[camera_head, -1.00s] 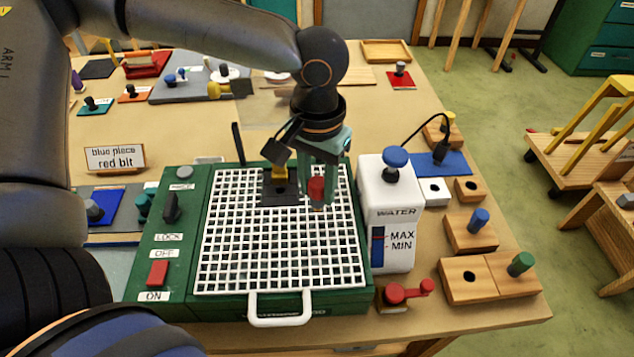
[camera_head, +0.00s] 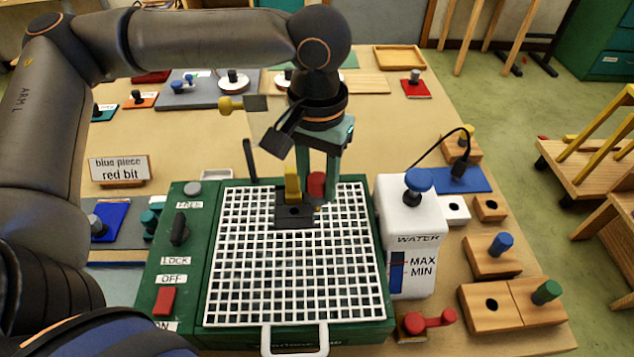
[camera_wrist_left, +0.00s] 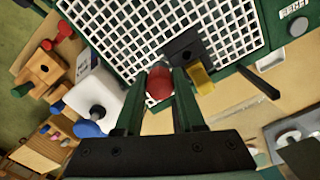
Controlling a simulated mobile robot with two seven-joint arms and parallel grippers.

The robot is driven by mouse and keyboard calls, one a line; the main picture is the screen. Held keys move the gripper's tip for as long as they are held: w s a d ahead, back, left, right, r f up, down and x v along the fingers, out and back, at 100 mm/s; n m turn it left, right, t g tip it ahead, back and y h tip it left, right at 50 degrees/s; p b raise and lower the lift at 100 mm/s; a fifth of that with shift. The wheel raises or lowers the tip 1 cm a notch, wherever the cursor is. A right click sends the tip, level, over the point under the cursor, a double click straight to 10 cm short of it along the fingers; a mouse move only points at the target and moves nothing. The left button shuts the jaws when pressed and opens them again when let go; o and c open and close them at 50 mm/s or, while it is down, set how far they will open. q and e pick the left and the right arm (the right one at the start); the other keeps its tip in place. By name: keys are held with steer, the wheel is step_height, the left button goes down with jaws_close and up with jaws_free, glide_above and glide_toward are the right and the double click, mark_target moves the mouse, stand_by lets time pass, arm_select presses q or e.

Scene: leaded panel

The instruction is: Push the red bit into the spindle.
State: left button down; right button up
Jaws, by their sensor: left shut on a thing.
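My left gripper (camera_head: 318,195) is shut on the red bit (camera_head: 316,184), a small red cylinder between its fingertips. The red bit (camera_wrist_left: 159,83) also shows between the fingers in the left wrist view. A black block with a round hole (camera_head: 293,212), which looks like the spindle, stands on the white grid. A yellow piece (camera_head: 292,180) stands upright at its back. The bit is to the right of and behind the hole in the head view, outside it. In the left wrist view the black block (camera_wrist_left: 185,48) lies up and right of the bit. My right gripper is out of view.
The green machine (camera_head: 190,290) carries a black FREE/LOCK lever (camera_head: 180,230) and a red OFF/ON switch (camera_head: 164,301). A white water tank (camera_head: 412,222) with a blue knob stands close on the right. Wooden blocks with pegs (camera_head: 490,257) stand beyond it.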

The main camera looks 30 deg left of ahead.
arm_select(q)
steer(key=shift+a+r, duration=0.1)
steer(key=shift+r, duration=0.15)
steer(key=shift+a+r+n, duration=0.45)
steer(key=shift+a+n, duration=0.05)
steer(key=shift+a+r+n, duration=0.25)
steer(key=shift+a+n, duration=0.1)
steer(key=shift+a, duration=0.25)
steer(key=shift+a+r+n, duration=0.3)
steer(key=shift+a, duration=0.35)
steer(key=shift+a+r+n, duration=0.25)
steer(key=shift+a+n, duration=0.1)
steer(key=shift+a, duration=0.25)
steer(key=shift+f+b, duration=0.85)
steer(key=shift+f, duration=2.05)
steer(key=shift+p, duration=0.75)
